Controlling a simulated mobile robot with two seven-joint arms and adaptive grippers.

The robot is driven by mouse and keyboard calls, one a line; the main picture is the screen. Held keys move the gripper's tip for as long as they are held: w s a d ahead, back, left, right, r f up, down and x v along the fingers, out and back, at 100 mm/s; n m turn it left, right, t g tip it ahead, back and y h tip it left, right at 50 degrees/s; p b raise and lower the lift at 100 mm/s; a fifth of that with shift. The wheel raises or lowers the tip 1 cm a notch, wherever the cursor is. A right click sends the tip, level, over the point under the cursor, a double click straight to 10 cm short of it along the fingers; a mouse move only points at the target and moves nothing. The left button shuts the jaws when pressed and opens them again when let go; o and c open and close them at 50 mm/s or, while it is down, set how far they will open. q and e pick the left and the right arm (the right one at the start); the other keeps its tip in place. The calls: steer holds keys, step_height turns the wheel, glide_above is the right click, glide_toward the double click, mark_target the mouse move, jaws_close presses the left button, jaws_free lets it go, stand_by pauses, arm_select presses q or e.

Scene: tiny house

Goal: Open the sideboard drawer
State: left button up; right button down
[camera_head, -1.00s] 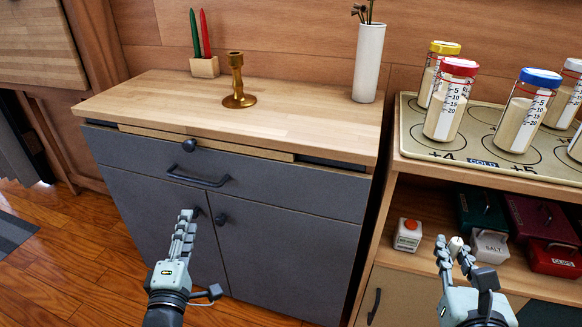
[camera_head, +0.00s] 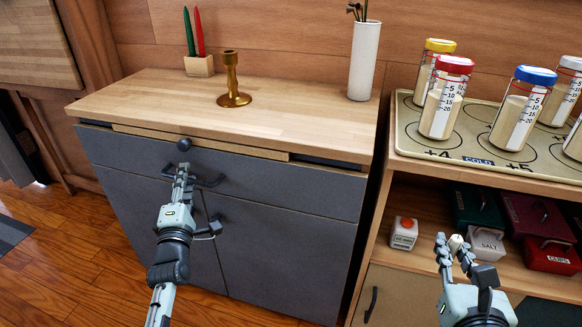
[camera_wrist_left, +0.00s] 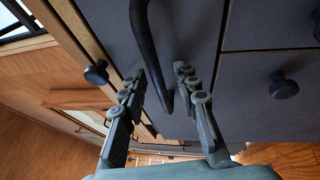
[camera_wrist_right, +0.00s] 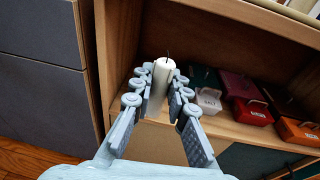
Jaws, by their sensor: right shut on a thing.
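The sideboard drawer (camera_head: 270,186) is a wide dark grey front under the wooden top, and it looks closed. Its black bar handle (camera_head: 208,182) is partly hidden behind my left gripper (camera_head: 183,178). In the left wrist view my left gripper (camera_wrist_left: 158,82) is open, with one finger on each side of the handle (camera_wrist_left: 160,55); I cannot tell whether they touch it. My right gripper (camera_head: 457,242) is shut on a white candle (camera_wrist_right: 162,80), away to the right in front of the shelf.
A brass candlestick (camera_head: 232,88) and a wooden block (camera_head: 199,66) with green and red candles stand on the sideboard top. A black knob (camera_head: 184,145) sits above the drawer. Jars stand on a tray (camera_head: 410,137) at right. Boxes and a timer (camera_head: 404,233) fill the shelf below.

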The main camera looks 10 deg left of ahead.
arm_select(q)
jaws_close()
stand_by(0.5)
